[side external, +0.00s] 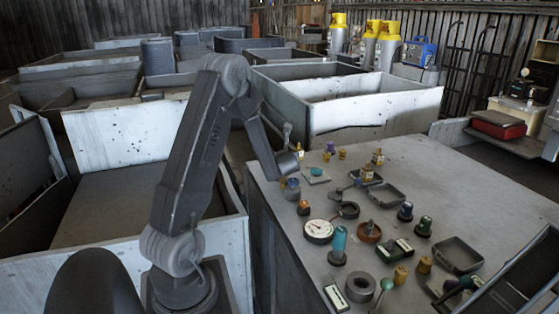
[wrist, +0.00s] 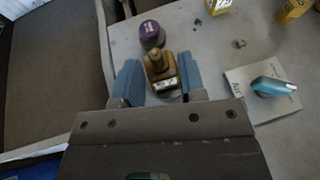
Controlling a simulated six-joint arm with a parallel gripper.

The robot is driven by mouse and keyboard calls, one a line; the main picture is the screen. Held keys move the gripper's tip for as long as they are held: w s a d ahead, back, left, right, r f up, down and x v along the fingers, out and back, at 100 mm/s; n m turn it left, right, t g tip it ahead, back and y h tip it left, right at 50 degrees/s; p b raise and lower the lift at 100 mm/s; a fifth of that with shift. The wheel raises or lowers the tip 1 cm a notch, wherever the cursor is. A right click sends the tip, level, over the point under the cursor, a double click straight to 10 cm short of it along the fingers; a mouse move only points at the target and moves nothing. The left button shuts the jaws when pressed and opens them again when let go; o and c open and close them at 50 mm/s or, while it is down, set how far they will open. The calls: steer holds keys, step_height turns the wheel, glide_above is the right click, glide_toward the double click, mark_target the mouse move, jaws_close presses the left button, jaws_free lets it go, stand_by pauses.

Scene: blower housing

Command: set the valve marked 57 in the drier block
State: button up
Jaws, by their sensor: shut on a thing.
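My gripper (wrist: 154,85) has its two blue fingers on either side of a small brass valve (wrist: 160,67) with a pale label, and is shut on it. The number on the label is too small to read. In the side view my gripper (side external: 292,187) is low over the near left edge of the bench, and its fingers partly hide what it holds. Other brass pieces with pale labels (side external: 368,173) stand farther right on the bench. I cannot tell for sure which piece is the drier block.
A purple-capped piece (wrist: 150,33) stands just beyond the held valve. A teal knob (wrist: 272,86) on a pale plate (wrist: 240,78) lies to the right. A gauge (side external: 318,231), dark trays (side external: 384,195) and several small parts crowd the bench (side external: 445,165). Its far right is clearer.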

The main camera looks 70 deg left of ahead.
steer(key=shift+f, duration=0.45)
stand_by(0.4)
steer(key=o, duration=1.6)
steer(key=shift+f, duration=0.1)
steer(key=shift+r, duration=3.8)
